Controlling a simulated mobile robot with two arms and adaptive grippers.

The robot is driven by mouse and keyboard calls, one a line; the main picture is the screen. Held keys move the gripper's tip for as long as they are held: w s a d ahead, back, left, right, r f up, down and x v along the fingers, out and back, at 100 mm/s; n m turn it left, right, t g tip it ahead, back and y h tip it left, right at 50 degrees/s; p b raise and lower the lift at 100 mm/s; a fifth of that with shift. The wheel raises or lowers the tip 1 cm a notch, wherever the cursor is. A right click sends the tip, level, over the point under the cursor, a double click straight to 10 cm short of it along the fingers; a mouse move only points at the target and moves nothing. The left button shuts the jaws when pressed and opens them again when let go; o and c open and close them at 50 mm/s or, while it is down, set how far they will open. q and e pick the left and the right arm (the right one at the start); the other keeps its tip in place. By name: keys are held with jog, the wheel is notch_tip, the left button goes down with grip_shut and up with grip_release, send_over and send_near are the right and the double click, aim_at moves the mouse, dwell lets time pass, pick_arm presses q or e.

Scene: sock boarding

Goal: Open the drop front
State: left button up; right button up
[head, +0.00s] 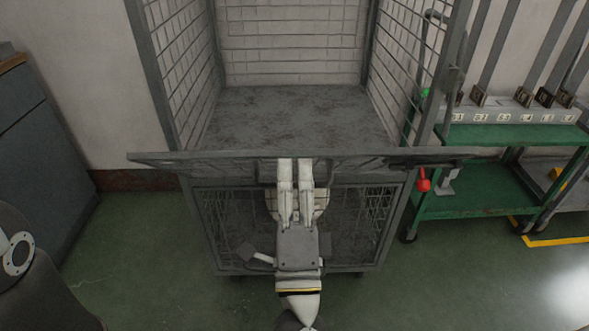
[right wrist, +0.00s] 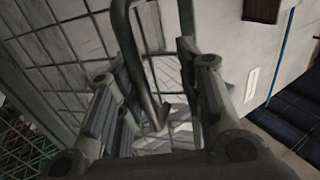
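The drop front (head: 215,160) shows in the head view as a grey framed panel seen nearly edge-on. It crosses the front of the mesh cage trolley (head: 222,60) at mid-height, and its ends extend past the trolley's sides. My right gripper (head: 295,163) reaches from below to the middle of this panel. In the right wrist view its fingers (right wrist: 165,90) are apart, with a bent grey tube (right wrist: 143,70) between them. I cannot tell whether they touch it. A red knob (head: 423,182) hangs at the panel's right end. My left gripper is out of view.
A green cart (head: 480,198) stands close on the right and carries a numbered rack (head: 515,115). A dark grey cabinet (head: 35,140) stands at the left. Green floor (head: 130,250) is free at the front left. The trolley deck (head: 295,110) is empty.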

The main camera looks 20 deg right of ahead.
jog(key=shift+s+a, duration=0.1)
jog(key=shift+s, duration=0.35)
jog(key=shift+r, duration=0.1)
